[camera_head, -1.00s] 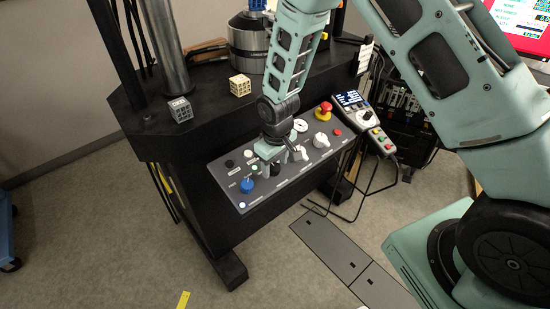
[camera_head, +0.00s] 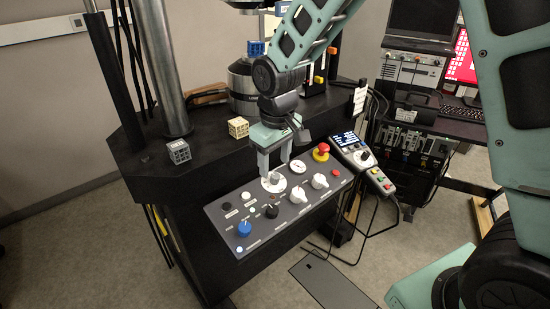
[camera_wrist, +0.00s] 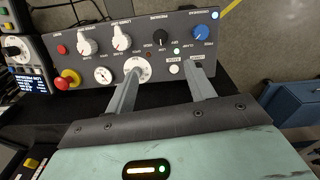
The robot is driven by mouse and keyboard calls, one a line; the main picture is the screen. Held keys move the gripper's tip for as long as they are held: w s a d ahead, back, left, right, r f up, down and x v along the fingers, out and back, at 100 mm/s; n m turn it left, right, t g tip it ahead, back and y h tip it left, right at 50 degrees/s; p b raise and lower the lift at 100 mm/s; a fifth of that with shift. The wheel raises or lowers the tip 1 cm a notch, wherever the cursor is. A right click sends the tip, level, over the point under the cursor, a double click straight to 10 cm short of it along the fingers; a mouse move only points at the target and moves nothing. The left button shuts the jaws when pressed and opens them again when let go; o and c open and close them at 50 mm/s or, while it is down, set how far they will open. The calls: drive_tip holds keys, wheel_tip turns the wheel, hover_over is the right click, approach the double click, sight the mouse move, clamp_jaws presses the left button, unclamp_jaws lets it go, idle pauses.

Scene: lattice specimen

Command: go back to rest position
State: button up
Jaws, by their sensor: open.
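My gripper (camera_head: 276,167) is open and empty, its two fingers pointing down over the back part of the grey control panel (camera_head: 300,214). A grey knob on a white disc (camera_head: 274,182) lies just below the fingertips in the head view. In the wrist view my gripper (camera_wrist: 165,78) has its fingers spread, and one overlaps the white-disc knob (camera_wrist: 144,68); I cannot tell the exact gap. The panel also carries a blue knob (camera_head: 243,229), a black knob (camera_head: 271,211), white knobs (camera_head: 319,181) and a red emergency button (camera_head: 321,152).
A cream lattice cube (camera_head: 238,127) and a grey one (camera_head: 179,152) sit on the black machine table (camera_head: 150,172). A blue lattice cube (camera_head: 256,47) is up at the steel cylinder. A handheld pendant (camera_head: 364,161) hangs right of the panel.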

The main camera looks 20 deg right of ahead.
drive_tip(key=shift+r, duration=0.25)
idle(0.4)
drive_tip(key=s+a+r+n, duration=0.1)
drive_tip(key=s+a+r, duration=0.1)
drive_tip(key=s, duration=1.1)
drive_tip(key=s+a+r+n, duration=0.1)
drive_tip(key=s+a+r, duration=0.2)
drive_tip(key=s, duration=0.9)
drive_tip(key=shift+s+a+n+g+y, duration=0.3)
drive_tip(key=shift+s+a+n+g, duration=0.1)
drive_tip(key=shift+a, duration=0.15)
